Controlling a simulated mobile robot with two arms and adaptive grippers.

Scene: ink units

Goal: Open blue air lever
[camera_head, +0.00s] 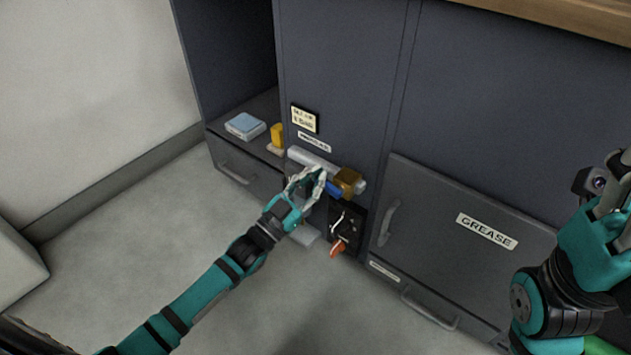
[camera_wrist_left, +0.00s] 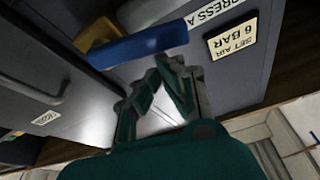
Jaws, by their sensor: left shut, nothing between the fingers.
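The blue air lever (camera_head: 334,187) sits beside a brass valve body (camera_head: 348,179) on a pale horizontal pipe on the dark cabinet front. In the left wrist view the blue lever (camera_wrist_left: 135,47) lies across the top, extending right from the brass body (camera_wrist_left: 97,33). My left gripper (camera_head: 314,176) is at the lever's left end in the head view, partly covering the pipe. In the left wrist view its fingers (camera_wrist_left: 168,72) are closed together, empty, just below the lever's free end; I cannot tell if they touch it. My right gripper (camera_head: 612,195) is cut off at the right edge.
A black panel with a red-orange handle (camera_head: 338,247) sits below the valve. A GREASE door (camera_head: 460,245) is to the right. An open shelf at left holds a blue box (camera_head: 245,126) and a yellow item (camera_head: 277,135). The floor in front is clear.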

